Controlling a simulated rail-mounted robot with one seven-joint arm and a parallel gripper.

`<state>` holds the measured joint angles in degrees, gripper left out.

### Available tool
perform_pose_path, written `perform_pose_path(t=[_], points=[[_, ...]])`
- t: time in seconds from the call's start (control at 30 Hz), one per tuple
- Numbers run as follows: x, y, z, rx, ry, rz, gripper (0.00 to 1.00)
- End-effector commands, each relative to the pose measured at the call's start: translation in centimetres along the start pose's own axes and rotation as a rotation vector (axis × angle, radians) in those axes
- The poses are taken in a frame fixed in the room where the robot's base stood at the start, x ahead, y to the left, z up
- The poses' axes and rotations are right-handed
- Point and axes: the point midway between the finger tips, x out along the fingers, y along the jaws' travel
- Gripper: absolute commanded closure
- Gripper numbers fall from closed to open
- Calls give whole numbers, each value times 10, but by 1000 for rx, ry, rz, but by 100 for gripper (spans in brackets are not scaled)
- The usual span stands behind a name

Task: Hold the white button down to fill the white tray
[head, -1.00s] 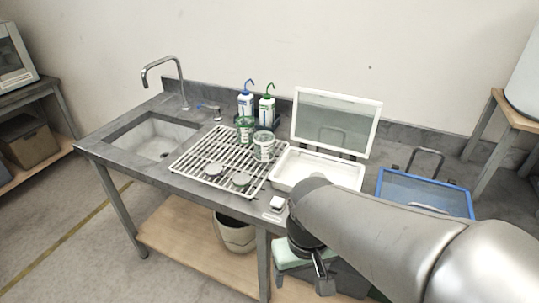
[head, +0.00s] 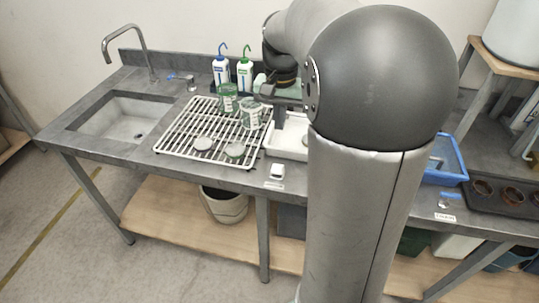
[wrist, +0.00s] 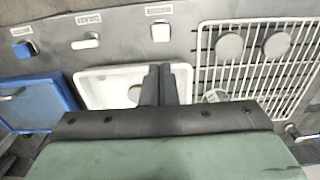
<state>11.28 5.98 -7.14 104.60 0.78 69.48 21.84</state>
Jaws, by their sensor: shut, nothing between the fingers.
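The white button (head: 277,171) sits on the front strip of the bench, with a label beside it. In the wrist view the white button (wrist: 160,31) lies beyond my fingertips, apart from them. The white tray (wrist: 95,100) stands behind the button; my arm hides much of it in the head view. A round brownish spot shows on its floor, partly behind a finger. My gripper (wrist: 159,70) is shut and empty, with its two dark fingers together over the tray. In the head view my gripper (head: 280,120) is partly hidden by my arm.
A white wire rack (head: 185,140) with two jars and two round lids stands beside the tray. A blue-rimmed tray (wrist: 35,105) and blue button (wrist: 25,49) are on the other side. A small white control (wrist: 85,43) sits between the buttons. Two bottles stand behind.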

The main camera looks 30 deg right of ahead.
Motion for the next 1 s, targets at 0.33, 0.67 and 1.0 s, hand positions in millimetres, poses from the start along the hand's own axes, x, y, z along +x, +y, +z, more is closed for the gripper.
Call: perform_pose_path(t=[0.33, 0.67, 1.0], points=[[15, 0, 1, -3, -3, 1, 100], [83, 0, 2, -4, -5, 3, 100], [133, 0, 1, -4, -2, 1, 100]])
